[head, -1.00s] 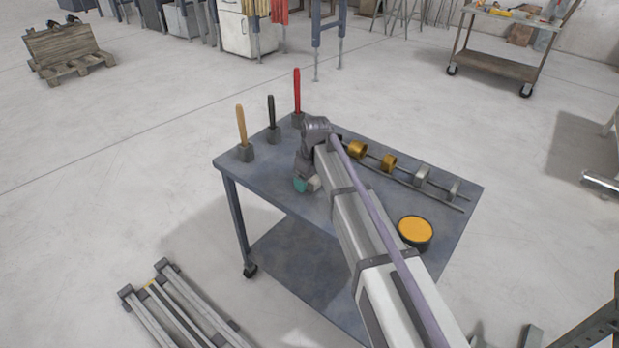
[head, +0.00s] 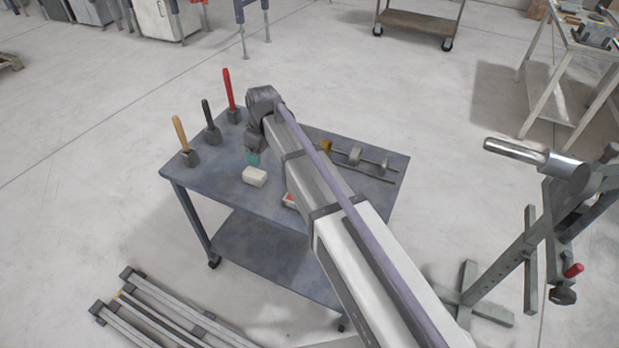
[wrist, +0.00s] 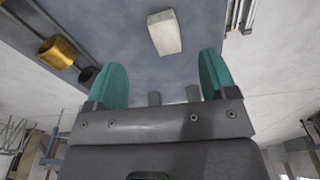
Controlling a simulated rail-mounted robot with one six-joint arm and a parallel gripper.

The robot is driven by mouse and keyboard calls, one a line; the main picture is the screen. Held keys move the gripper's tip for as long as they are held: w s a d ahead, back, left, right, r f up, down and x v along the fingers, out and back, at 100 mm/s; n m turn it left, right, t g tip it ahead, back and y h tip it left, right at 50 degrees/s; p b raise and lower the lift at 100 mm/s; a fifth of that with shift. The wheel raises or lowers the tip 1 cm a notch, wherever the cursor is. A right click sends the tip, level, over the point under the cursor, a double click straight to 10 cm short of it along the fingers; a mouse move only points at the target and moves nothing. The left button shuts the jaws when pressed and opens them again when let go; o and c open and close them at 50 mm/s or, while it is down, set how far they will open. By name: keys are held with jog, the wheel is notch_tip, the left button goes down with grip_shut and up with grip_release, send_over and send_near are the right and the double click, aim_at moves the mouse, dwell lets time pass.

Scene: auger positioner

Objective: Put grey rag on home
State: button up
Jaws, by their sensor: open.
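A pale grey-white block-like piece (head: 254,176), which looks like a folded rag, lies on the blue-grey table (head: 225,185). In the wrist view the pale piece (wrist: 164,33) lies beyond my fingertips, roughly centred between them, with nothing held. My gripper (head: 253,158), with teal fingers, is close by the pale piece and slightly behind it in the head view. In the wrist view my gripper (wrist: 163,72) is open, its two teal fingers wide apart. I cannot tell which place is home.
Three upright-handled tools in holders (head: 211,133) stand along the table's left edge. Rods with collars (head: 355,157) lie at the right. A red-and-white item (head: 290,201) is partly hidden by my arm. A metal stand (head: 560,210) is right of the table.

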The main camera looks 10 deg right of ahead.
jog(key=s+d+m+h, duration=0.1)
jog(key=s+d+m, duration=0.4)
jog(key=s+d, duration=0.45)
jog(key=s+d+m, duration=0.5)
jog(key=s+d, duration=0.2)
jog(key=s, duration=0.6)
jog(key=shift+g, duration=0.4)
jog(key=shift+w+r+p, duration=0.15)
jog(key=shift+r+p, duration=1.25)
jog(key=shift+w+r+p, duration=0.1)
jog(key=shift+r+p, duration=1.3)
